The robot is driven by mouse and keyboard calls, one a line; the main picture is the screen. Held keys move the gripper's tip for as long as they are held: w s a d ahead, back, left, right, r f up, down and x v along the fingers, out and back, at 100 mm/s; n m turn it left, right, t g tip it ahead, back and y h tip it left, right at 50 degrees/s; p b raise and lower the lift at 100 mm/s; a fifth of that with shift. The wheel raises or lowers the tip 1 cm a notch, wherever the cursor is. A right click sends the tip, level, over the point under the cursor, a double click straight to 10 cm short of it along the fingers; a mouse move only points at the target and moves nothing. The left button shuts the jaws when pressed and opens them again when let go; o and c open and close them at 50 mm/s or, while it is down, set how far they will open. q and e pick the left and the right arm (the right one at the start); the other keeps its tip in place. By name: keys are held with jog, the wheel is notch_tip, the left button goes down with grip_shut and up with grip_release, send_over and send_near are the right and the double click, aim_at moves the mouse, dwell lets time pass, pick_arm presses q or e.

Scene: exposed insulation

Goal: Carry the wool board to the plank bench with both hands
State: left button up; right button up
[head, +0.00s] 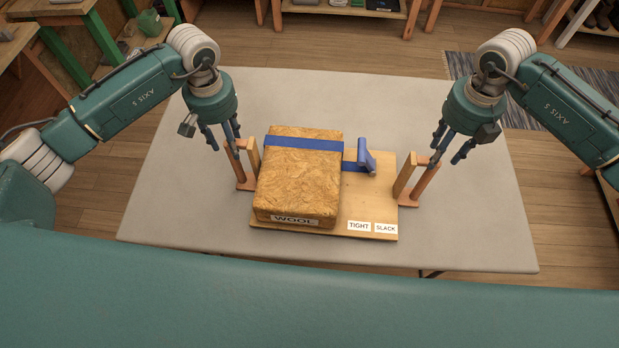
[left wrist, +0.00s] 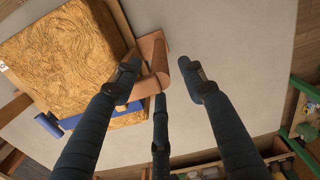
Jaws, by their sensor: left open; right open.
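The wool board (head: 370,213) lies flat on a grey table. It bears a tan fibrous block (head: 298,185) marked WOOL, crossed by a blue strap with a blue lever (head: 366,156) at its right. A wooden handle stands at the left end (head: 247,165) and another at the right end (head: 410,182). My left gripper (head: 225,146) is open and empty at the left handle's top; in the left wrist view its fingers (left wrist: 160,75) spread around the handle bar (left wrist: 154,62). My right gripper (head: 447,156) is open and empty just above and right of the right handle.
The grey table (head: 330,95) is bare around the board. A wooden bench with green legs (head: 100,35) stands at the back left and a low shelf unit (head: 345,10) at the back. I cannot tell which is the plank bench. A dark rug (head: 520,100) lies at the right.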

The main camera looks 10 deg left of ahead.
aim_at(237, 165)
pick_arm(q)
jog(key=shift+s, duration=0.1)
pick_arm(e)
jog(key=shift+s, duration=0.1)
pick_arm(q)
jog(key=shift+f, duration=0.25)
pick_arm(e)
jog(key=shift+f, duration=0.25)
pick_arm(q)
notch_tip(237, 165, down, 10)
jog(key=shift+f, duration=0.1)
pick_arm(e)
notch_tip(237, 165, down, 10)
jog(key=shift+f, duration=0.15)
pick_arm(q)
jog(key=shift+c, duration=0.5)
pick_arm(e)
jog(key=shift+c, duration=0.5)
pick_arm(q)
grip_shut()
pick_arm(e)
grip_shut()
